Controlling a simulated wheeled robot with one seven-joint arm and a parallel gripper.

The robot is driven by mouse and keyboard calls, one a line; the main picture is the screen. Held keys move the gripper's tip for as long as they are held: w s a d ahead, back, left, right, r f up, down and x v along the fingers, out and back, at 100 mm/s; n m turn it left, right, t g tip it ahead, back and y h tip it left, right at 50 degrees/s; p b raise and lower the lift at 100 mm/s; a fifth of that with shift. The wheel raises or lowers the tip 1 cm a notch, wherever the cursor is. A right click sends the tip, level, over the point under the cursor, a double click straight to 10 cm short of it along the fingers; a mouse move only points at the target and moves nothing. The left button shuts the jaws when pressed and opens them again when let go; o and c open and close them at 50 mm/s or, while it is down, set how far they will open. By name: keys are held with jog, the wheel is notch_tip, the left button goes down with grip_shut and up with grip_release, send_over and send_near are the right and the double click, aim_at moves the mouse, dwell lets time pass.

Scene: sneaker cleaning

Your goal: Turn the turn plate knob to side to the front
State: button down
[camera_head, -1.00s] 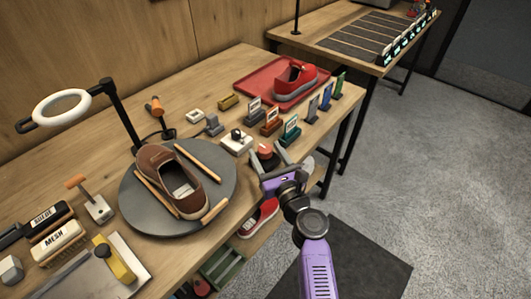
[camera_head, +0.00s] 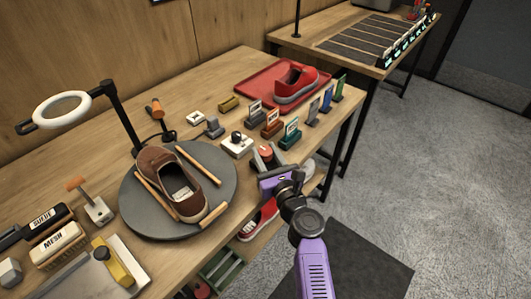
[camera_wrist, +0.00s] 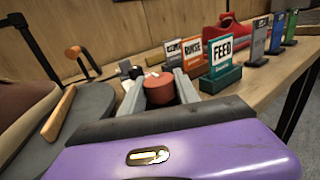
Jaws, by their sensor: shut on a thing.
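The turn plate (camera_head: 223,163) is a round grey disc on the table, with a brown shoe (camera_head: 160,160) and several wooden sticks on it. A round red knob (camera_head: 264,149) sits to its right, near the table's front edge. My gripper (camera_head: 266,154) is shut on the red knob, with one grey finger on each side. In the wrist view the red knob (camera_wrist: 160,88) sits between the fingers of my gripper (camera_wrist: 160,98). The plate's edge (camera_wrist: 88,103) is at the left there. The knob's lower part is hidden by my gripper.
A white box with a black knob (camera_head: 237,144) stands just behind my gripper. Small labelled card stands, including the FEED stand (camera_wrist: 221,62), are to the right. A red tray (camera_head: 245,90) with a red shoe lies behind. A ring lamp (camera_head: 62,108) stands left.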

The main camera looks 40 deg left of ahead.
aim_at(264, 159)
jog(key=shift+s+m+t+h, duration=0.1)
jog(key=shift+m+t+h, duration=0.2)
jog(key=shift+m+t, duration=0.15)
jog(key=shift+m+t+h, duration=0.45)
jog(key=shift+t+h, duration=0.05)
jog(key=shift+t, duration=0.15)
jog(key=shift+m+t+h, duration=0.6)
jog(key=shift+t+h, duration=0.1)
jog(key=shift+m+t+h+b, duration=0.9)
jog(key=shift+m+t+h, duration=0.4)
jog(key=shift+h, duration=0.5)
jog(key=c, duration=0.9)
grip_release()
jog(key=shift+p+v, duration=0.9)
jog(key=shift+v, duration=2.95)
